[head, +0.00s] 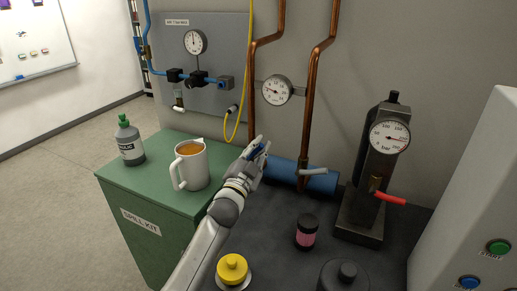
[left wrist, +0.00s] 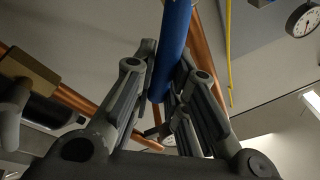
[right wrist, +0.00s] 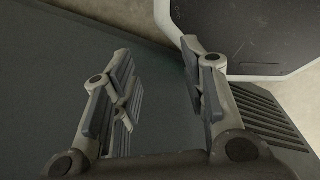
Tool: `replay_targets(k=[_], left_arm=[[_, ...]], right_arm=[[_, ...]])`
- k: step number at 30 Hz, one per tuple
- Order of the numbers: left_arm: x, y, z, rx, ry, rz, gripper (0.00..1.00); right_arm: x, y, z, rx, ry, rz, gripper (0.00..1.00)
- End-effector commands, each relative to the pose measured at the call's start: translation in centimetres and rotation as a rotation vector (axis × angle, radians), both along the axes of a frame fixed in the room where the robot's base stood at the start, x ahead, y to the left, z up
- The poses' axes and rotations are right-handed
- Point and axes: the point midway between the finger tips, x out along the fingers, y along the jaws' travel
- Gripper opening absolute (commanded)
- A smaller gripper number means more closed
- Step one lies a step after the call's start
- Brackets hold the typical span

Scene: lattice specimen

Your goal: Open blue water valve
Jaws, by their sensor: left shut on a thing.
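My left gripper (head: 258,148) is at the copper pipes in the middle of the head view.
A mug (head: 193,168) and a green-capped bottle (head: 129,143) stand on the green cabinet (head: 118,176). A gauge press (head: 373,165) with a red lever stands right.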

Motion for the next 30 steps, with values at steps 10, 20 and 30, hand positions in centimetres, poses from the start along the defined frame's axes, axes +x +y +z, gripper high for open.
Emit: replay_targets(k=[10, 20, 30], left_arm=[[0.0, 0.0, -0.1, 0.000, 0.001, 0.000, 0.36], [-0.4, 0.2, -0.2, 0.002, 0.000, 0.001, 0.36], [-4.9, 1.7, -1.5, 0.003, 0.002, 0.000, 0.36]], right_arm=[[0.0, -0.3, 0.0, -0.003, -0.001, 0.001, 0.40], [0.2, -0.4, 0.0, -0.005, -0.002, 0.001, 0.40], [0.0, -0.2, 0.0, -0.002, 0.000, 0.000, 0.40]])
